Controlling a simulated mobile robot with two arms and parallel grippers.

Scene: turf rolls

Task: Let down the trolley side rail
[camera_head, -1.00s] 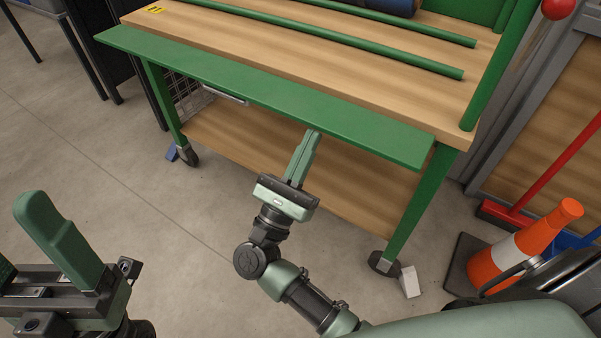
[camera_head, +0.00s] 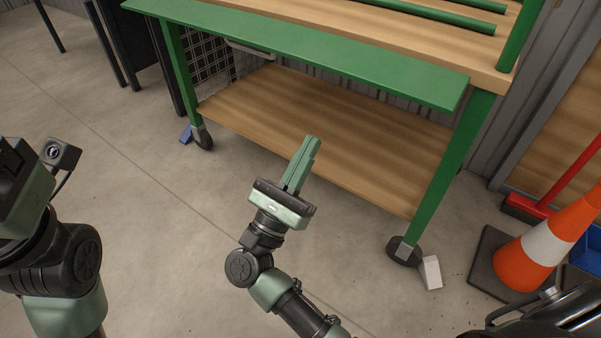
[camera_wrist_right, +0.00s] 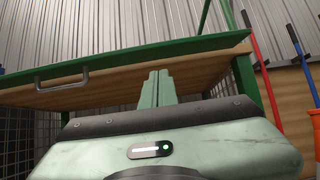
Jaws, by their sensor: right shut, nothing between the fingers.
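The trolley has a wooden deck (camera_head: 420,38). A long flat green rail (camera_head: 300,48) runs along its near side, lying roughly level at the deck edge. The rail also shows from below in the right wrist view (camera_wrist_right: 150,52). A grey handle (camera_head: 250,49) sits under its left part; it shows in the right wrist view too (camera_wrist_right: 62,83). My right gripper (camera_head: 311,146) is shut and empty, in front of and below the rail, apart from it in the head view. My left gripper's body (camera_head: 22,185) is at the left edge, its fingers out of sight.
The trolley has a lower wooden shelf (camera_head: 330,130), green legs and a near right castor (camera_head: 403,252) beside a white wedge (camera_head: 431,272). A traffic cone (camera_head: 545,248) and a red broom (camera_head: 530,207) stand at right.

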